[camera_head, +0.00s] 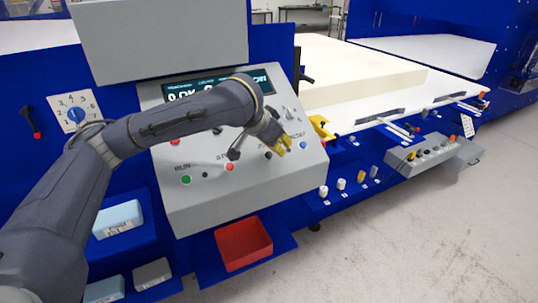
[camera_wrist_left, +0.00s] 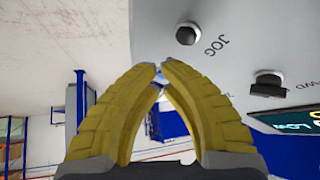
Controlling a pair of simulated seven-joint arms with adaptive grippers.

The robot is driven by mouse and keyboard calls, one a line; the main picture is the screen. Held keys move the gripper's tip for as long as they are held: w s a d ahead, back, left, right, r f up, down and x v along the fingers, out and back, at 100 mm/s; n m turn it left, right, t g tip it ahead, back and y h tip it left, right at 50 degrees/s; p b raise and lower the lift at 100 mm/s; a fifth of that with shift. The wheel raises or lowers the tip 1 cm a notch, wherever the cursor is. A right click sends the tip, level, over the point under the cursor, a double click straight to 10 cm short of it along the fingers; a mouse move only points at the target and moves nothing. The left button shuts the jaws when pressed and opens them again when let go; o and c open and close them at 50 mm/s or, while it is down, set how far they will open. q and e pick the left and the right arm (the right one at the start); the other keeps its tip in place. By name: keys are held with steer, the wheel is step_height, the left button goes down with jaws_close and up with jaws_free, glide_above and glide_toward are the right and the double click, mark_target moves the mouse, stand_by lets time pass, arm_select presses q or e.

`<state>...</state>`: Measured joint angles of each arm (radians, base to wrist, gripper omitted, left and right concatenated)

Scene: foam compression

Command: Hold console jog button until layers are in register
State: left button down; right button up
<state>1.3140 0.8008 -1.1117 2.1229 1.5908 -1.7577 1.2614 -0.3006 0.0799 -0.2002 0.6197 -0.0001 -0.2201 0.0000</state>
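The grey console (camera_head: 240,195) stands in the middle of the head view, with a row of buttons on its sloped face. A black button (camera_head: 268,155) sits between a red and a blue one. In the left wrist view, a black button (camera_wrist_left: 188,34) is labelled JOG. My left gripper (camera_head: 284,145) has yellow fingers over the console's right part. In the left wrist view my left gripper (camera_wrist_left: 159,68) has its tips nearly together with nothing between them, apart from the JOG button in the picture. A cream foam block (camera_head: 375,72) lies behind the console. My right gripper is not in view.
The display (camera_head: 178,92) is partly hidden by my left arm. A red tray (camera_head: 243,244) sits below the console. A selector dial (camera_head: 75,114) is at left. A smaller grey control box (camera_head: 432,150) is at right. Another black knob (camera_wrist_left: 268,84) shows in the left wrist view.

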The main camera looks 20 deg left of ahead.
arm_select(q)
steer(key=shift+w+a+f, duration=0.15)
steer(key=shift+f, duration=0.2)
steer(key=shift+w+a+f, duration=0.15)
steer(key=shift+f, duration=0.2)
